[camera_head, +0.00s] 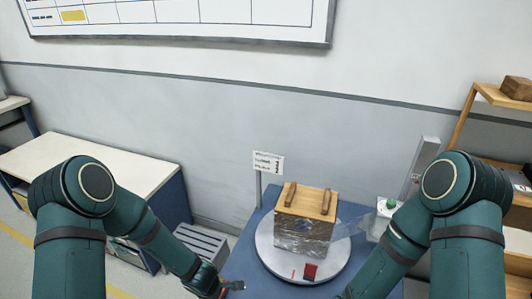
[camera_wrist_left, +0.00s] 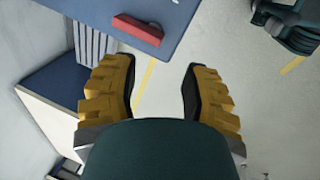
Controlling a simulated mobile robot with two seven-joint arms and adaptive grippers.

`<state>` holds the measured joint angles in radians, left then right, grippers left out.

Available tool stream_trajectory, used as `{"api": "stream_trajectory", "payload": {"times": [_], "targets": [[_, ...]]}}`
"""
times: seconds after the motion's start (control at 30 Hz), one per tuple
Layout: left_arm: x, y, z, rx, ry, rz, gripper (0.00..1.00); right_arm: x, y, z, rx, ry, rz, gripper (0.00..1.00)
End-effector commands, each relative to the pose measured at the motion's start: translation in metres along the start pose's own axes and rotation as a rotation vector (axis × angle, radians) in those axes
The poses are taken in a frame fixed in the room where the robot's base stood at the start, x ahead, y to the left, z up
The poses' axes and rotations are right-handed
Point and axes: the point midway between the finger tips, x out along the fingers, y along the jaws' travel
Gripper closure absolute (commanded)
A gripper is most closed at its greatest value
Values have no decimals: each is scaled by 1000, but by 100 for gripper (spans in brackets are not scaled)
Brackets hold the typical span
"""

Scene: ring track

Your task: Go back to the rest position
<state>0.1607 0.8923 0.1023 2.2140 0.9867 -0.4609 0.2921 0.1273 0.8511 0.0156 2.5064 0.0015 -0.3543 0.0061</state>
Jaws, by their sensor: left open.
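My left gripper (camera_wrist_left: 158,88) is open in the left wrist view, with nothing between its yellow-padded fingers. In the head view my left arm (camera_head: 150,235) reaches down to the left front of a blue table, and its hand is partly cut off by the bottom edge. My right arm (camera_head: 400,250) reaches down at the right, and its gripper is out of the picture. A box (camera_head: 302,236) with a wooden top and two wooden bars stands on a round white turntable (camera_head: 268,254). Clear film covers its sides and stretches to the right.
A red object (camera_wrist_left: 138,28) lies near the table edge in the wrist view. A white-topped bench (camera_head: 120,160) stands left, a grey slatted crate (camera_head: 203,242) between, and wooden shelving (camera_head: 490,98) right.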

Motion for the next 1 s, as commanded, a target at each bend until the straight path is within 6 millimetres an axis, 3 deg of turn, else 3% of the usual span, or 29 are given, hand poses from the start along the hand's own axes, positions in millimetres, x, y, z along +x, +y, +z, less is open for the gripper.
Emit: {"api": "stream_trajectory", "payload": {"times": [0.3, 0.5, 0.67, 1.0], "targets": [[-22, -59, 43, 809, -197, 92, 54, 0, 0, 0, 0, 0, 0, 45], [-37, -91, 63, 1135, -301, 145, 54, 0, 0, 0, 0, 0, 0, 45], [-42, -101, 68, 1230, -333, 164, 54, 0, 0, 0, 0, 0, 0, 45], [-42, -101, 68, 1230, -333, 164, 54, 0, 0, 0, 0, 0, 0, 45]]}}
